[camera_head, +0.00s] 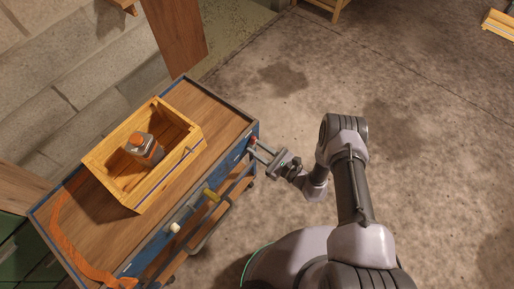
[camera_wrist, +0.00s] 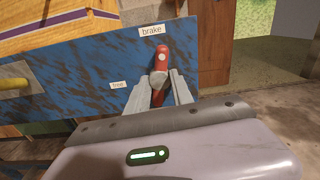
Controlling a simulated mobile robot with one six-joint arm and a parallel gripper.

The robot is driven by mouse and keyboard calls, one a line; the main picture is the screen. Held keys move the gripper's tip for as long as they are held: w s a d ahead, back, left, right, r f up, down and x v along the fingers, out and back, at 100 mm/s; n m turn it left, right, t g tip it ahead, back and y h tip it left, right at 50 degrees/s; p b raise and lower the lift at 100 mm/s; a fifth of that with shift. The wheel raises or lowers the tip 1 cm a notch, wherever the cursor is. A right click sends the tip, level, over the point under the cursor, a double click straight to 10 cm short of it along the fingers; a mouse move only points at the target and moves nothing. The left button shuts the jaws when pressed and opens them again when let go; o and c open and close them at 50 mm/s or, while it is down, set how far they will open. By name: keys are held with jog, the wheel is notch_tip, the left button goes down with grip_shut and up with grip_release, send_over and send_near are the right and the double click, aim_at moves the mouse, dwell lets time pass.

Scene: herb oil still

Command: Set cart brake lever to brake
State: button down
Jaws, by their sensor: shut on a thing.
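The red brake lever (camera_wrist: 162,49) is on the blue side panel of the cart (camera_wrist: 75,76). In the wrist view it stands nearly upright, its upper end just below and right of the "brake" label (camera_wrist: 151,31). The "free" label (camera_wrist: 118,85) is lower and to the left. My gripper (camera_wrist: 161,82) is shut on the lever around its lower part, one finger on each side. The fingers hide some of the lever. In the head view my gripper (camera_head: 257,147) reaches the cart's right end, where only a little red of the lever (camera_head: 253,140) shows.
A wooden crate (camera_head: 188,122) with an orange-capped bottle (camera_head: 145,148) stands on the cart top.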

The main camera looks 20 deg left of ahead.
jog(key=n, duration=0.3)
jog(key=c, duration=1.1)
grip_release()
jog(key=p+v, duration=0.4)
jog(key=v, duration=1.3)
jog(key=shift+d, duration=0.25)
